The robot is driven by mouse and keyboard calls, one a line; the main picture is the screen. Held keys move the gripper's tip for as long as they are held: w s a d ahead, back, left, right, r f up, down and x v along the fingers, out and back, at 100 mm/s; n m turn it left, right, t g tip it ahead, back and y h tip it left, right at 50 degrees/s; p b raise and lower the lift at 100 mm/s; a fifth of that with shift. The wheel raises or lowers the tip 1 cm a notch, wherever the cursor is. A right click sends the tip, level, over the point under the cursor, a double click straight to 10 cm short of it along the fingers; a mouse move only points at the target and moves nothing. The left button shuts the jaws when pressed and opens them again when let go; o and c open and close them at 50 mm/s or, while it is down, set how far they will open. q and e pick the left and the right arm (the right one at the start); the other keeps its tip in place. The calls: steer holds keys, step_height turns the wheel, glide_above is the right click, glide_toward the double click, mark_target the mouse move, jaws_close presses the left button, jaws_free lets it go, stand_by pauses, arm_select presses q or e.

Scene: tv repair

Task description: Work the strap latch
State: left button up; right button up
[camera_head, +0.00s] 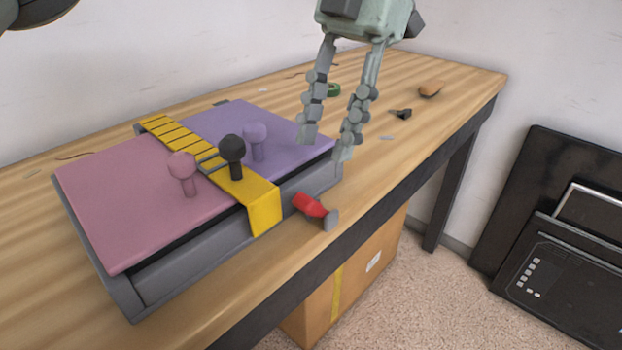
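A grey case (200,262) lies on the workbench with a pink panel (110,205) and a purple panel (285,150) on top. A yellow strap (262,203) runs across it between the panels and folds down over the front edge. A pink knob (182,167) and a purple knob (255,135) stand on either side.
A red-handled tool (310,206) with a grey end lies by the case's front edge. A green ring (333,90), a small black part (402,113) and a tan object (430,89) lie farther back on the workbench (440,120). Its right end is mostly clear.

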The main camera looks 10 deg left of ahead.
mark_target(304, 196)
arm_select(q)
steer(key=b+x, duration=0.1)
steer(key=x, duration=0.6)
steer(key=shift+s+a+f, duration=0.1)
steer(key=shift+f, duration=0.3)
arm_select(e)
steer(key=r, duration=0.3)
steer(key=shift+w+d, duration=0.1)
steer(key=shift+w, duration=0.1)
arm_select(q)
steer(key=c, duration=0.7)
steer(key=shift+b, duration=0.3)
jaws_close()
steer(key=t+b, duration=0.1)
steer(key=b, duration=0.1)
steer(key=s+t+h+b, duration=0.1)
steer(key=b, duration=0.1)
steer(key=shift+a+f+h+b, duration=0.3)
steer(key=shift+a+f+b, duration=0.05)
steer(key=shift+f+b, duration=0.05)
steer(key=shift+r, duration=0.1)
arm_select(e)
step_height(304, 196, up, 11)
steer(key=t, duration=0.1)
steer(key=shift+s+a+t+h, duration=0.3)
steer(key=shift+s+a, duration=0.05)
steer(key=shift+a, duration=0.1)
